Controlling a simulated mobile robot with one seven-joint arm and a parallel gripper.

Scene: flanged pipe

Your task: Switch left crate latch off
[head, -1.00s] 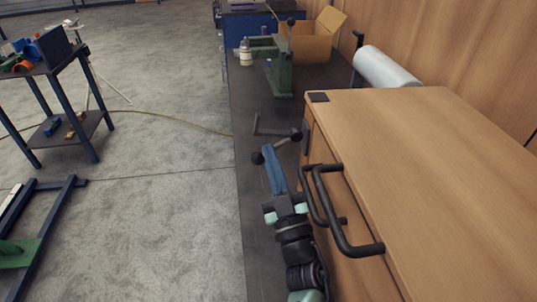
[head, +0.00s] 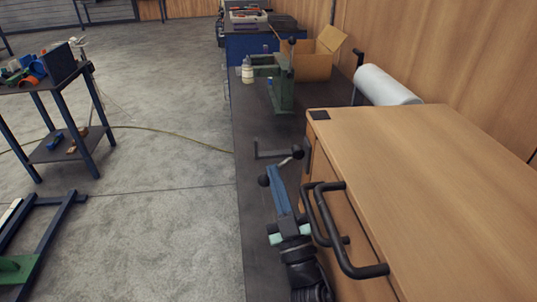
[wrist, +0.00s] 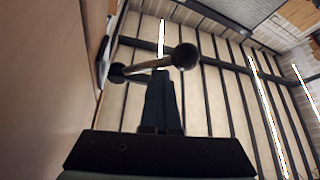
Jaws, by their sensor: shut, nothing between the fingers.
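The left crate latch is a metal lever with a dark ball knob (head: 264,181), reaching out from a dark round pivot (head: 297,152) on the front of the wooden crate (head: 430,170). The wrist view shows the knob (wrist: 185,56) at the lever's right end and the pivot (wrist: 117,72) beside the crate wall at left. My gripper (head: 273,170) has its blue fingers shut and empty. In the wrist view, my fingertips (wrist: 160,76) are at the lever near the knob, apparently touching it. The exact contact is hidden.
Two dark handles (head: 350,258) stick out from the crate front close to my wrist. A dark L-shaped bar (head: 270,154) shows just past the latch. A green fixture (head: 282,88), cardboard box (head: 314,66) and white roll (head: 385,84) stand farther back.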

